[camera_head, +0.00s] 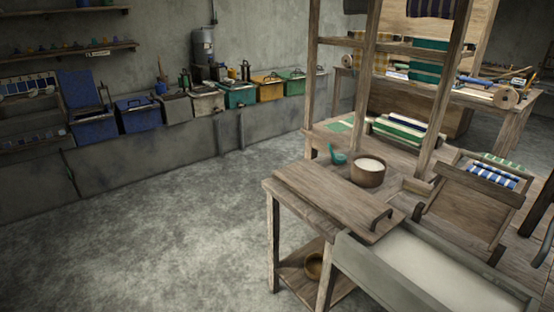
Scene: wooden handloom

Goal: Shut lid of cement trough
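The cement trough (352,262) is most likely the long grey box at the lower right. Its top is open and it shows a pale whitish content; the frame cuts off its near end. A flat wooden board with a dark handle (325,195) lies beside its left end. A tilted wooden panel (468,207) stands behind the trough. I cannot tell which of these, if either, is the lid. Neither of my grippers is in view.
A wooden loom frame (443,95) rises behind the trough. A bowl of white stuff (368,172) and a teal ladle (337,155) sit near the board. Several coloured bins line the wall, including a blue one with a raised lid (80,89). The floor (170,220) at left is clear.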

